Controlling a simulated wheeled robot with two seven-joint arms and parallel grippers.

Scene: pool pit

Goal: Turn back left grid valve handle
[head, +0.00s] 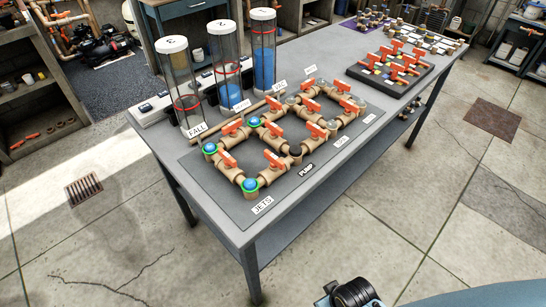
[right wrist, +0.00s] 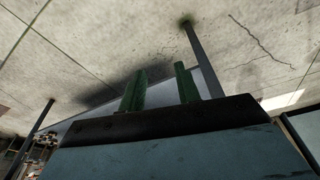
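A grid of tan pipes (head: 226,174) with several orange valve handles lies on a dark mat (head: 237,210) on the grey table. Orange handles on its left side include one near the front left (head: 228,159) and one further back (head: 243,133). I cannot tell for certain which is the back left handle. Blue caps (head: 250,184) with green rings sit at some pipe corners. My right gripper (right wrist: 160,85) has two green fingers apart with nothing between them; it is away from the grid, beside the table. My left gripper is in neither view.
Three clear cylinders (head: 262,40) with white lids stand behind the grid, some holding blue liquid. A black tray (head: 392,90) of orange-handled parts sits further right. The table's front edge (head: 330,192) lies between me and the grid. The concrete floor around is largely clear.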

